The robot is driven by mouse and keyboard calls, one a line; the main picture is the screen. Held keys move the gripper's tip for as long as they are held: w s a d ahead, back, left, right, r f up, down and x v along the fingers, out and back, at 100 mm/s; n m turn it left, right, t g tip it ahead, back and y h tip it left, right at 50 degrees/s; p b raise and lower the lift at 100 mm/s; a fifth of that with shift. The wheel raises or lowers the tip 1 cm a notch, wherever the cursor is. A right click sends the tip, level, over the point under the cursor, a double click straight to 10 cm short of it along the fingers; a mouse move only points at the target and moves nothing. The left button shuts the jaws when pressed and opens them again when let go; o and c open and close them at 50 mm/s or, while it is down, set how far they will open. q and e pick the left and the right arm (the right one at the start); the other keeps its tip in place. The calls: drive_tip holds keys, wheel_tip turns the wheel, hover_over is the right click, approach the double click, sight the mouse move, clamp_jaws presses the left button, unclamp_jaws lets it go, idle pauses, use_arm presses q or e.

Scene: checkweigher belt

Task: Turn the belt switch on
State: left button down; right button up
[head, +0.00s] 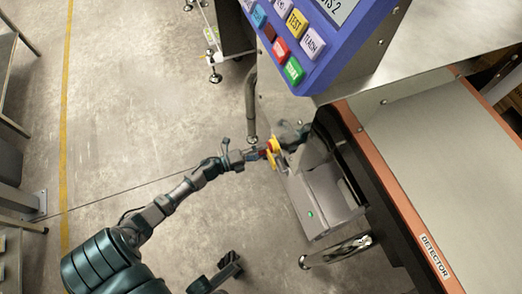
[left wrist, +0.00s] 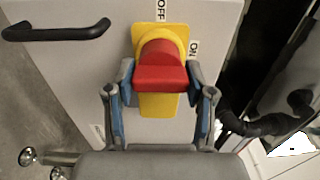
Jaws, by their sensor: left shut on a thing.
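The belt switch is a red knob (left wrist: 160,78) on a yellow plate (left wrist: 158,108), mounted on a grey panel. The word OFF is printed above the plate and ON beside its upper right in the left wrist view. The knob's red grip lies crosswise in that view. My left gripper (left wrist: 160,90) is shut on the knob, one blue-padded finger on each side. In the head view my left gripper (head: 262,152) reaches from the lower left to the yellow plate (head: 272,152); the knob is mostly hidden there.
A black handle (left wrist: 55,31) sticks out left of the switch. A blue control panel (head: 300,40) with coloured buttons overhangs above it in the head view. The orange-edged belt frame (head: 400,210) is to the right. The concrete floor on the left is mostly open.

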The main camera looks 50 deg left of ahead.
use_arm(q)
drive_tip(key=shift+s+d+f, duration=0.15)
drive_tip(key=shift+f, duration=0.2)
drive_tip(key=c, duration=0.6)
unclamp_jaws()
drive_tip(key=shift+o, duration=1)
drive_tip(key=shift+r, duration=0.15)
drive_tip(key=shift+s, duration=0.1)
drive_tip(key=v, duration=1.1)
drive_tip(key=shift+s+a, duration=0.25)
